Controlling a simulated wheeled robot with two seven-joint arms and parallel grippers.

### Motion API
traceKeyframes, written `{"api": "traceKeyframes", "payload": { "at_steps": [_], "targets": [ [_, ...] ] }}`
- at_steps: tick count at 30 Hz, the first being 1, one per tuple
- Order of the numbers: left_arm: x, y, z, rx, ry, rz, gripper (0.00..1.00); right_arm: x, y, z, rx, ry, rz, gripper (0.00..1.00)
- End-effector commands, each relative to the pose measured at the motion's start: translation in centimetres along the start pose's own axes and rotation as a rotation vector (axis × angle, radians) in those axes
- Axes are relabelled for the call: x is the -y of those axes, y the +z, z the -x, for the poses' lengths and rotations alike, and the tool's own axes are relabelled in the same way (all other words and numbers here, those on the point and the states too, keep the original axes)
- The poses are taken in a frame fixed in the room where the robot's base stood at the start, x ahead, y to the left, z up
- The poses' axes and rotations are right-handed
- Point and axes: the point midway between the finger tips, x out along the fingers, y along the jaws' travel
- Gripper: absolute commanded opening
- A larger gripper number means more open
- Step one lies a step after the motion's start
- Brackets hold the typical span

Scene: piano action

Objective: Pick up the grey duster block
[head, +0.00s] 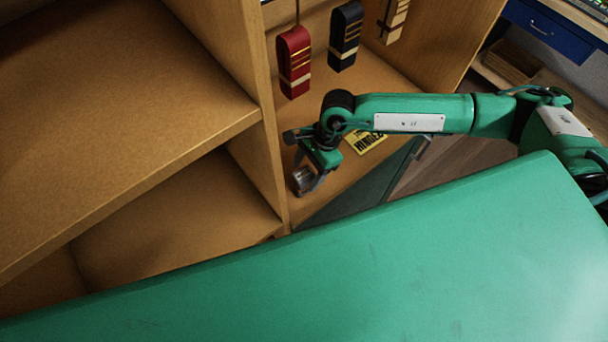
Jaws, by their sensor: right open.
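My right gripper (308,178) hangs from the green arm that comes in from the right. It is open, low over the wooden shelf floor beside the upright divider. A small grey shape (302,179) shows at its fingertips. It may be the grey duster block, but I cannot tell it surely from the finger metal, nor whether the fingers touch it. No other grey block shows. My left gripper is not in view.
A wooden divider (246,95) stands left of the gripper, with empty compartments further left. A red block (294,62), a black block (345,36) and a cream one (393,20) are behind. A yellow label (364,142) lies near the arm. A large green surface fills the foreground.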

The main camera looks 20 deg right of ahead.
Motion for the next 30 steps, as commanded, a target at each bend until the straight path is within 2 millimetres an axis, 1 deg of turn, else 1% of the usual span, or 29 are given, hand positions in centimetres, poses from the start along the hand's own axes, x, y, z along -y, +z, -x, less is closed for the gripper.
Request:
{"api": "traceKeyframes", "payload": {
  "at_steps": [1, 3, 6, 9, 14, 15, 17, 18, 20, 22, 23, 30],
  "targets": [
    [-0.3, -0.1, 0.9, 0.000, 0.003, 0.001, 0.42, -0.2, 0.3, -0.1, 0.001, 0.003, 0.000, 0.63],
    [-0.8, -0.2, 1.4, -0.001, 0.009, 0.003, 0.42, -0.1, 0.3, -1.2, 0.003, 0.003, -0.001, 0.63],
    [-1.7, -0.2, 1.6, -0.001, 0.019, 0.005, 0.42, -0.1, 0.1, -2.2, 0.003, 0.002, -0.001, 0.63],
    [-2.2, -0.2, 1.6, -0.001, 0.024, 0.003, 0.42, -0.1, 0.1, -2.6, 0.003, 0.000, 0.000, 0.63],
    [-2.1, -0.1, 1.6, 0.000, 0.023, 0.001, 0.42, -0.1, 0.1, -2.7, 0.003, 0.000, 0.000, 0.63],
    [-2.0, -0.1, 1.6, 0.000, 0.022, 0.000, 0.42, -0.1, 0.1, -2.6, 0.003, 0.000, 0.000, 0.59],
    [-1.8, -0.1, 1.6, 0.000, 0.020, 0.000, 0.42, -0.1, 0.1, -2.6, 0.003, 0.000, 0.000, 0.47],
    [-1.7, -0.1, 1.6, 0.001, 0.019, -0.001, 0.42, -0.1, 0.1, -2.6, 0.003, 0.000, 0.000, 0.39],
    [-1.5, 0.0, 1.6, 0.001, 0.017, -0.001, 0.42, -0.1, 0.1, -2.6, 0.003, 0.000, 0.000, 0.27],
    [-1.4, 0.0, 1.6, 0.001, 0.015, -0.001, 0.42, -0.1, 0.1, -2.6, 0.003, 0.000, 0.000, 0.14],
    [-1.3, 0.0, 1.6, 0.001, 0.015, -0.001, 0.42, -0.1, 0.1, -2.6, 0.003, 0.000, 0.000, 0.12],
    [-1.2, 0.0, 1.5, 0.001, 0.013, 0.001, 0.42, -0.1, 0.1, -2.5, 0.003, -0.001, 0.000, 0.12]
  ]
}}
